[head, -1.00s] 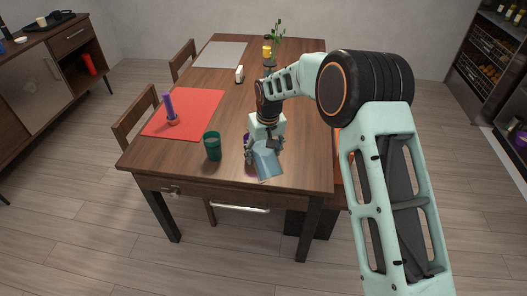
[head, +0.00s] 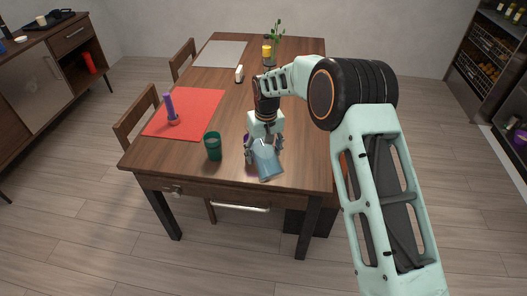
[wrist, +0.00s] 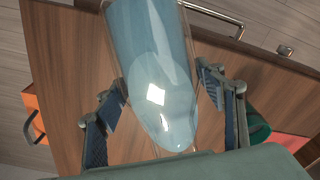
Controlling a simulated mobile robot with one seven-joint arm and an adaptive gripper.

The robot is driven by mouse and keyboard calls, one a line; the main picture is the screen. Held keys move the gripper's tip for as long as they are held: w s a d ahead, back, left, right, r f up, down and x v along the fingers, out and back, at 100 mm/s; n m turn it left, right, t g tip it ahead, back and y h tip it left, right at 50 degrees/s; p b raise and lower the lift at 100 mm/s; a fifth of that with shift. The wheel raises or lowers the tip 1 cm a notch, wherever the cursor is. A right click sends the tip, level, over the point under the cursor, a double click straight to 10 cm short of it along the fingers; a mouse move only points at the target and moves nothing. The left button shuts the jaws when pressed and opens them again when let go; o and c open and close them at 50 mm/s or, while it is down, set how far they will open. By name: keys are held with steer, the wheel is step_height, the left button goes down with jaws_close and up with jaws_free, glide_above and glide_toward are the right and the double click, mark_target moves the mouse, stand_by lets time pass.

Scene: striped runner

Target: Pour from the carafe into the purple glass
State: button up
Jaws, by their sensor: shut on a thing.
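My gripper (head: 265,150) is shut on the clear carafe (head: 267,166), which holds blue liquid, above the near end of the wooden table. The carafe is tilted. In the wrist view the carafe (wrist: 150,45) lies between the two fingers, with the blue liquid reaching far along its wall. Only a sliver of the purple glass (head: 247,139) shows, at the left of my gripper; the carafe and gripper hide the rest. I cannot tell whether liquid is passing into it.
A dark green cup (head: 213,146) stands close to the left of the carafe. A white-topped item (head: 239,74), a yellow item (head: 266,52) and a plant (head: 278,31) are farther back.

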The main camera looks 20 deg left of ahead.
steer(key=shift+r+g+h+p, duration=0.5)
steer(key=shift+r+g+p, duration=0.1)
steer(key=shift+p, duration=0.15)
stand_by(4.8)
steer(key=b, duration=0.2)
steer(key=shift+f+t+y+b, duration=0.2)
steer(key=shift+t+y+b, duration=0.1)
steer(key=shift+t+b, duration=0.3)
steer(key=shift+b, duration=0.2)
steer(key=shift+r, duration=0.15)
steer(key=b, duration=0.1)
steer(key=y+b, duration=0.1)
steer(key=shift+w+a+f+t+b, duration=0.1)
steer(key=shift+a+f+t+b, duration=0.05)
steer(key=shift+f+t+b, duration=0.2)
steer(key=t+y+b, duration=0.1)
steer(key=b, duration=0.2)
steer(key=shift+w+a+f+b, duration=0.1)
steer(key=shift+w+b, duration=0.05)
steer(key=shift+b, duration=0.2)
steer(key=b, duration=0.3)
steer(key=shift+w+a+t+y, duration=0.15)
steer(key=shift+t+y, duration=0.2)
steer(key=shift+y, duration=0.05)
